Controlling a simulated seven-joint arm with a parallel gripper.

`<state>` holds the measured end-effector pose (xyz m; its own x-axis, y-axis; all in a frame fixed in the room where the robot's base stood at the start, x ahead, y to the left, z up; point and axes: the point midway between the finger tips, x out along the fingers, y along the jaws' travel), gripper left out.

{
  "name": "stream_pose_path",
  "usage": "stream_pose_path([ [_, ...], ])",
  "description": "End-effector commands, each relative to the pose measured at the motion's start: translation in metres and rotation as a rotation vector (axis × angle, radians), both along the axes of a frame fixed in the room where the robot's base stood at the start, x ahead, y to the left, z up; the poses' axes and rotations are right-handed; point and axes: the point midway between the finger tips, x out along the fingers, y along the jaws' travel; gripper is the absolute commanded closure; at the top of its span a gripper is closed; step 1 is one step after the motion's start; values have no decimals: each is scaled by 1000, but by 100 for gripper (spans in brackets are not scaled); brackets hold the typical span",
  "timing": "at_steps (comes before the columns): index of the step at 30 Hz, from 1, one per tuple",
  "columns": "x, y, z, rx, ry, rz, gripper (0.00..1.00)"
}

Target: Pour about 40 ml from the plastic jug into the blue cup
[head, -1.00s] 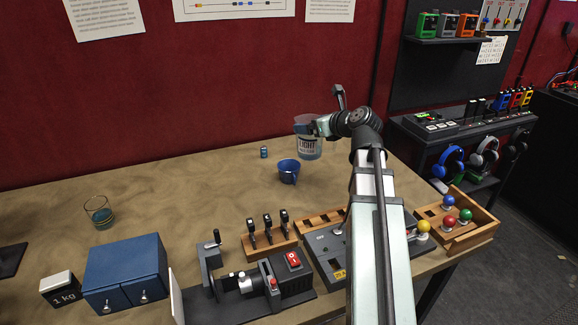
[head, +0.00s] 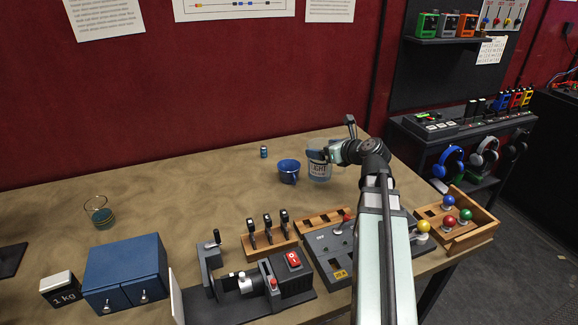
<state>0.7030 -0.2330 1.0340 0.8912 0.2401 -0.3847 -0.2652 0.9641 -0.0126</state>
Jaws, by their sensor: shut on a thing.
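The plastic jug (head: 320,171) is a clear container with dark lettering and bluish liquid low inside. It stands upright just right of the blue cup. My gripper (head: 318,156) is shut on the jug near its upper part; the fingers are small and partly hidden by the wrist. The blue cup (head: 289,173) stands upright on the table with its handle toward the front. I cannot see what is inside the cup, nor whether the jug touches the table.
A small blue can (head: 264,152) stands behind the cup. A glass with teal liquid (head: 99,213) is far left. A blue cabinet (head: 124,272), a vise-like device (head: 262,282), a lever rack (head: 268,236) and a grey control box (head: 345,250) line the front. The table's middle left is clear.

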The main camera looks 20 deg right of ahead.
Motion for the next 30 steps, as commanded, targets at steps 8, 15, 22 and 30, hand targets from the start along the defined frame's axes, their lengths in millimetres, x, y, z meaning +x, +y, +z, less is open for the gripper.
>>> stream_pose_path([
  [8,0,0,-21,1,-1,-1,69],
  [15,0,0,-23,0,-1,-1,69],
  [22,1,1,-22,-8,5,1,69],
  [30,7,8,-18,-79,60,2,69],
])
